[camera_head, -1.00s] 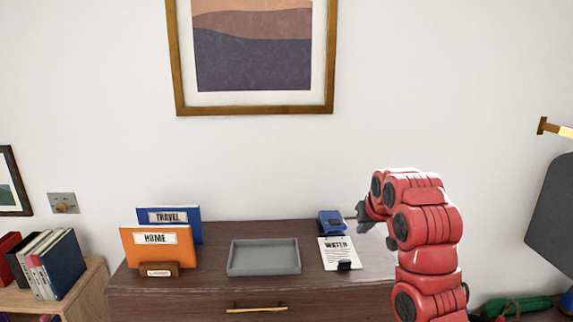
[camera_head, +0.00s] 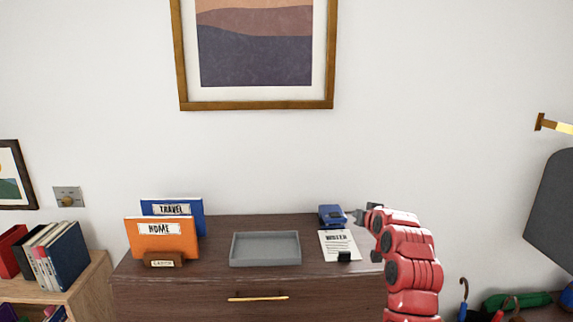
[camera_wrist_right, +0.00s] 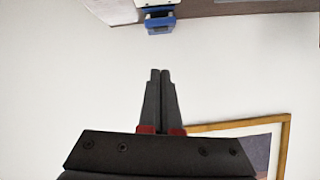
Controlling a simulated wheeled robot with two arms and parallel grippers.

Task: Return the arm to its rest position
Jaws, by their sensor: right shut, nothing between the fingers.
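My right arm (camera_head: 409,262), red with dark joints, comes up from the bottom right in the head view. Its gripper (camera_head: 357,216) is beside the blue object on the dresser's right part, a little to its right in the picture. In the right wrist view the gripper (camera_wrist_right: 160,75) has its two dark fingers together with nothing between them, against the white wall. My left gripper is in neither view.
A brown dresser (camera_head: 200,283) carries an orange HOME folder (camera_head: 160,240), a blue TRAVEL folder (camera_head: 190,218), a grey tray (camera_head: 265,261), a paper sheet (camera_head: 337,244) and a blue object (camera_head: 331,214). A bookshelf (camera_head: 82,286) stands left. A framed picture (camera_head: 255,105) hangs above.

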